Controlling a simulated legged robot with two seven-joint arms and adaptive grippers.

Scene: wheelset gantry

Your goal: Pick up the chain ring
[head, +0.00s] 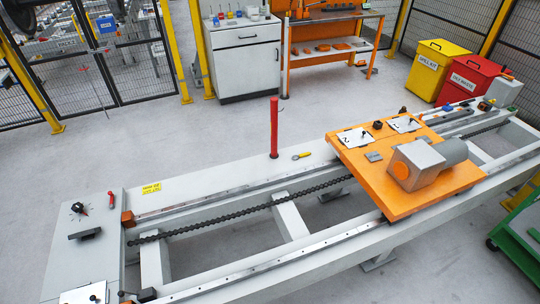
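No part clearly reads as a separate chain ring in the head view. A dark chain (250,206) runs lengthwise along the grey gantry bed (225,170), from the left end to beneath the orange carriage (385,202) and out to its right. A small yellow item with a rounded, ring-like end (301,156) lies flat on the bed, between a red post and the carriage. I cannot tell whether it is the chain ring. Neither of my grippers is in view.
A red post (274,128) stands upright on the bed. The carriage bears a grey motor block (420,163) and white plates. A black bar (84,234) lies on the left end plate. Behind are a white cabinet (245,65), yellow bin (431,68) and red bin (468,77). The floor between is clear.

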